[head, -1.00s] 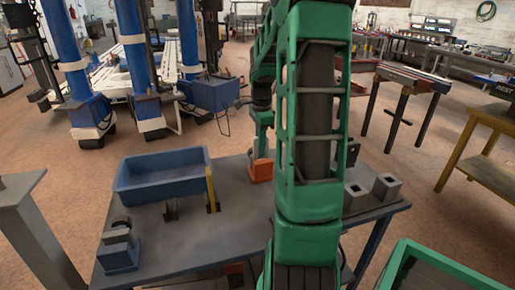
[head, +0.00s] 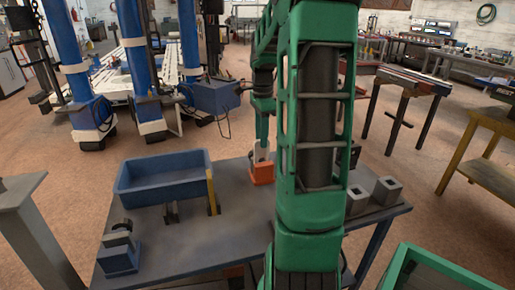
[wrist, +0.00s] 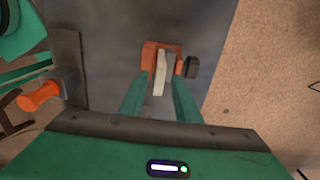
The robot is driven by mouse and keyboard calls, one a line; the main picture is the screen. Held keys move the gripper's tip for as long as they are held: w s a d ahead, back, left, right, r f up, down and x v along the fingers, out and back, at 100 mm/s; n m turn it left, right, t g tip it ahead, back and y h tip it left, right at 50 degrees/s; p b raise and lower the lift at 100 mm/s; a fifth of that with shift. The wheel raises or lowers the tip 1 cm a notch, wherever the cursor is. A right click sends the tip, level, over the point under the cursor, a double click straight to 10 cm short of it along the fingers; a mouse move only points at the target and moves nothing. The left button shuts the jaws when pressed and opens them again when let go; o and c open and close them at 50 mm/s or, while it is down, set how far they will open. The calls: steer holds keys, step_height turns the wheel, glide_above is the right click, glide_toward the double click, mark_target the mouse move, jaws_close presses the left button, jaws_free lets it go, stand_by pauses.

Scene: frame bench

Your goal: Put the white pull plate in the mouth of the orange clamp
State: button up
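The orange clamp (head: 262,174) sits on the grey bench top toward the back, right of the blue bin. The white pull plate (head: 260,154) stands upright in the top of the clamp. In the wrist view the plate (wrist: 160,76) rises from the orange clamp (wrist: 149,52), which has a dark knob on its right side. My gripper (wrist: 161,78) is open, with one green finger on each side of the plate and a gap to it. In the head view my gripper (head: 262,135) is just above the clamp. The depth of the plate in the mouth is hidden.
A blue bin (head: 165,194) and a yellow upright bar (head: 212,192) stand left of the clamp. A blue-grey fixture (head: 120,256) is at the front left. Grey square blocks (head: 387,190) are at the right edge. The bench middle (head: 205,240) is clear.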

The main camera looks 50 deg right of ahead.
step_height(320, 180, up, 6)
steer(key=shift+r, duration=0.15)
steer(key=shift+a+r, duration=0.15)
steer(key=shift+r, duration=0.05)
steer(key=s+a+f+n, duration=0.4)
steer(key=s+a+n, duration=0.5)
steer(key=s+a, duration=0.1)
steer(key=s+a+f+n, duration=0.3)
steer(key=s+a+n, duration=0.5)
steer(key=s+a, duration=0.2)
steer(key=shift+s+a+f+n, duration=0.3)
steer(key=shift+a+f+n, duration=0.1)
steer(key=shift+a, duration=0.1)
steer(key=shift+s, duration=0.1)
